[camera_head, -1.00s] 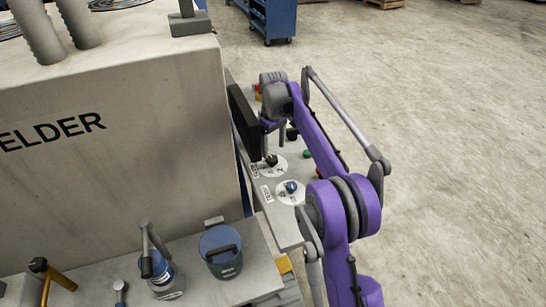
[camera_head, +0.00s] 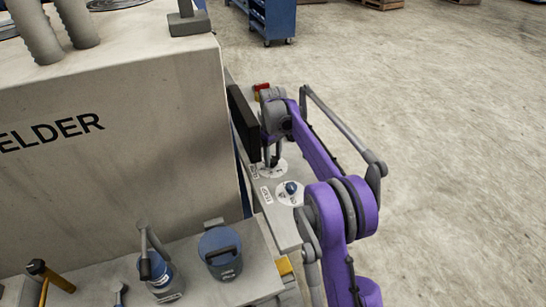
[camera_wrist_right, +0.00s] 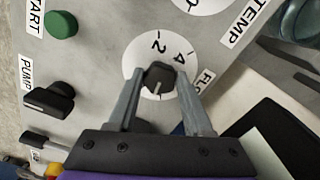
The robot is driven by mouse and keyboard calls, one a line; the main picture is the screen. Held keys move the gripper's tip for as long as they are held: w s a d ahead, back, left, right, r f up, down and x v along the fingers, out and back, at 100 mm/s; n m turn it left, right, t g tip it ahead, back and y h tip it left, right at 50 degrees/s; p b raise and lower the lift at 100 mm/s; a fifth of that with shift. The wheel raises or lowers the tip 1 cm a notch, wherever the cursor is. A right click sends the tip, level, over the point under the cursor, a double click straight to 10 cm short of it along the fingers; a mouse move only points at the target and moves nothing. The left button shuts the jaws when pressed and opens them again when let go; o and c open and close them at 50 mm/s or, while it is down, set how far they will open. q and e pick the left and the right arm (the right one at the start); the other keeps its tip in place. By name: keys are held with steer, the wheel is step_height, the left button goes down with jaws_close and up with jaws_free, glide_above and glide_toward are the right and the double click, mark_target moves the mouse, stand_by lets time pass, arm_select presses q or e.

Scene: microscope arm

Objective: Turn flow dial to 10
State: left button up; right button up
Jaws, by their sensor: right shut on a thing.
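The flow dial is a black knob (camera_wrist_right: 158,77) on a white numbered disc (camera_wrist_right: 152,45) in the right wrist view. The figures 2 and 4 show on the disc, and part of a "FLO…" label stands beside it. My right gripper (camera_wrist_right: 159,73) has one finger on each side of the knob and is shut on it. The fingers and palm hide the lower part of the disc. In the head view my right gripper (camera_head: 271,158) reaches down over the flow disc (camera_head: 275,171) on the side panel. My left gripper is not in view.
A TEMP dial (camera_wrist_right: 205,3), a green START button (camera_wrist_right: 61,25) and a black PUMP switch (camera_wrist_right: 50,100) surround the flow dial. A black screen (camera_head: 243,122) and the large welder housing (camera_head: 110,150) stand left of my arm.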

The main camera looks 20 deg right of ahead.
jaws_close()
steer(key=m, duration=0.4)
steer(key=shift+a, duration=0.1)
steer(key=shift+m, duration=1.7)
steer(key=o, duration=1)
jaws_free()
steer(key=shift+c, duration=0.2)
